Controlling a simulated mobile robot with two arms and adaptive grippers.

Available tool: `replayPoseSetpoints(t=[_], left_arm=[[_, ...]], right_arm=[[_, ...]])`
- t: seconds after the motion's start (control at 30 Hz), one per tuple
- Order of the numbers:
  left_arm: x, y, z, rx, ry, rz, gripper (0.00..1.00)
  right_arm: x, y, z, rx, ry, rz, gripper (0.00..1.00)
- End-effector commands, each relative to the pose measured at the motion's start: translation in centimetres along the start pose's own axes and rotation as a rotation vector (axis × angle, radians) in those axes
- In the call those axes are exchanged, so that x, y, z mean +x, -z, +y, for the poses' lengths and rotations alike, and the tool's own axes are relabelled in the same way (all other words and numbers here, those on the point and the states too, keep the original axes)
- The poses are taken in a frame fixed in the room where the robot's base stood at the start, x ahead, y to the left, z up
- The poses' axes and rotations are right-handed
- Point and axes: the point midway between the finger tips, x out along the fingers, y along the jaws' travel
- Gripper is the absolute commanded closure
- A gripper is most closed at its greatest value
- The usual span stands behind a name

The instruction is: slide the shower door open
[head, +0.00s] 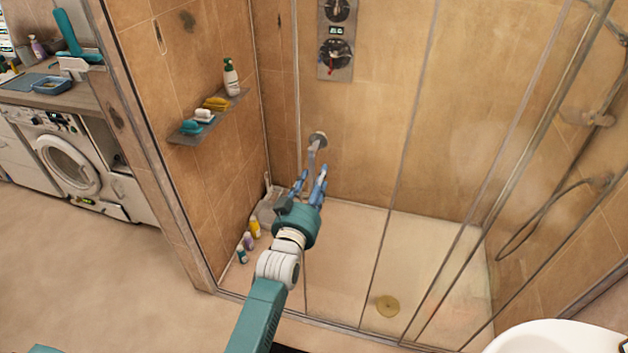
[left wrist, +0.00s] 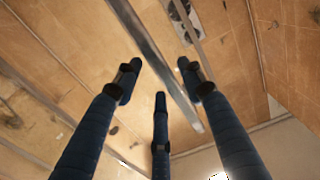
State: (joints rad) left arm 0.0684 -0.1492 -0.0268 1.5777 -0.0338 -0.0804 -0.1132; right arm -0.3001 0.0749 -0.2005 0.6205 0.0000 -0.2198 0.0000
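The shower door (head: 345,235) is clear glass panels with thin vertical metal edges, standing along the front of the shower in the head view. My left gripper (head: 311,186) is in front of the glass near a vertical metal edge at the left part of the shower. In the left wrist view its three dark blue fingers (left wrist: 157,85) are spread apart and empty. A metal bar (left wrist: 160,65) runs diagonally between the upper fingertips in that view; I cannot tell whether any finger touches it. My right gripper is not in view.
A wall shelf (head: 210,120) holds soaps and a bottle (head: 231,77). Small bottles (head: 248,240) stand on the floor at the left inside the shower. A white basin (head: 560,338) is at the lower right. A washing machine (head: 68,165) is at far left; the floor before it is clear.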

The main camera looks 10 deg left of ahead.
Motion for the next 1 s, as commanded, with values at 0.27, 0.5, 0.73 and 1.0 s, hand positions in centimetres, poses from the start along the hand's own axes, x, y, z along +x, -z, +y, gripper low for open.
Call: replayPoseSetpoints(t=[0.27,0.5,0.73,1.0], left_arm=[[-0.7,-0.1,0.0,0.000,0.001,-0.001,0.60],[-5.2,-0.1,0.0,0.000,0.000,-0.003,0.60],[-9.8,-0.1,0.1,0.000,0.000,-0.002,0.60],[-12.0,0.0,0.1,0.001,-0.001,0.000,0.60]], right_arm=[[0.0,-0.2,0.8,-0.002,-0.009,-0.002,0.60],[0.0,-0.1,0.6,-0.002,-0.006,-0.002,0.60],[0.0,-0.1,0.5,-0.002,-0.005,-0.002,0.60],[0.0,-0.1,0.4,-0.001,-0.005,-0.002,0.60]])
